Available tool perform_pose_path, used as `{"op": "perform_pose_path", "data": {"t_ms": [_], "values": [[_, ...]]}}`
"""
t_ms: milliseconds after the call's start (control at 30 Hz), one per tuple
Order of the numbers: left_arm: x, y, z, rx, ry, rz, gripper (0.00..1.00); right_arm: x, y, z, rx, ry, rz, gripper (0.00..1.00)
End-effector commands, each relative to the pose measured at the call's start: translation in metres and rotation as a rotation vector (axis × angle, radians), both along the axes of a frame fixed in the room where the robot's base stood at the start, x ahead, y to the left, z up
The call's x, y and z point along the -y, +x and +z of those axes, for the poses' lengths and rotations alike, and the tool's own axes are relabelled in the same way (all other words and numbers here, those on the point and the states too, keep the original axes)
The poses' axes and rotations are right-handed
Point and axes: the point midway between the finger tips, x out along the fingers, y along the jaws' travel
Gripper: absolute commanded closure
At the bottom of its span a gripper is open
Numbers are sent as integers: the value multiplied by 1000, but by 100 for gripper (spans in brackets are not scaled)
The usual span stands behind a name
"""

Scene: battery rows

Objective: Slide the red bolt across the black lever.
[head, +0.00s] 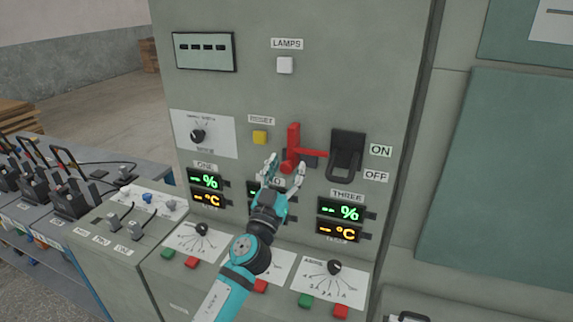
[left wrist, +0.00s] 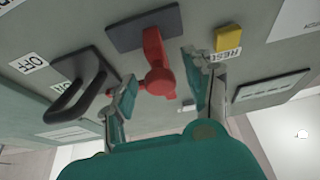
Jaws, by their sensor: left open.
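The red bolt (head: 293,138) is mounted on the grey panel front, with a red bar running right toward the black lever (head: 347,155). The bar's tip ends at the lever's left edge; I cannot tell if it touches. My left gripper (head: 285,167) is open at the lower end of the bolt. In the left wrist view, the red bolt (left wrist: 157,65) shows between the open fingers, with the black lever (left wrist: 82,90) to the left. My right gripper is not in view.
A yellow RESET button (head: 260,137) is just left of the bolt. A white LAMPS button (head: 285,65) is above. Digital displays (head: 340,212) and dials (head: 334,267) are below. A bench with several black switches (head: 75,195) stands at the left.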

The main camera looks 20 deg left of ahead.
Motion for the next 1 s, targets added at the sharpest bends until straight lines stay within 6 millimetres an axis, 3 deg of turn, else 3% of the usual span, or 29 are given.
{"op": "perform_pose_path", "data": {"t_ms": [333,733,1000], "values": [[0,4,2,0,0,0,48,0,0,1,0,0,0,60],[0,4,2,0,0,0,100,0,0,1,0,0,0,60],[0,4,1,0,0,0,100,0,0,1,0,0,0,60]]}}
